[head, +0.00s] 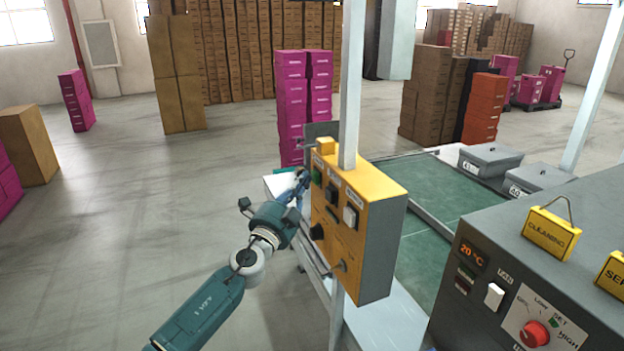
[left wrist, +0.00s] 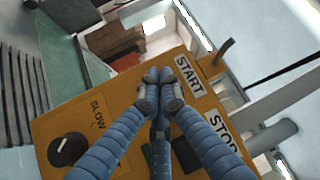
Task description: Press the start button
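The yellow control box (head: 365,245) is mounted on a grey post. A green button (head: 316,178) shows at the upper left of its face in the head view. My left gripper (head: 303,178) is just left of this button; contact cannot be told. In the left wrist view its blue fingers (left wrist: 160,90) are drawn together at the tips, with nothing visible between them, in front of the yellow face beside the START label (left wrist: 189,77). The fingers cover the area by that label, so the start button is hidden there. My right gripper is out of view.
A grey machine (head: 585,235) with a red dial stands at the right. Open floor lies to the left.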

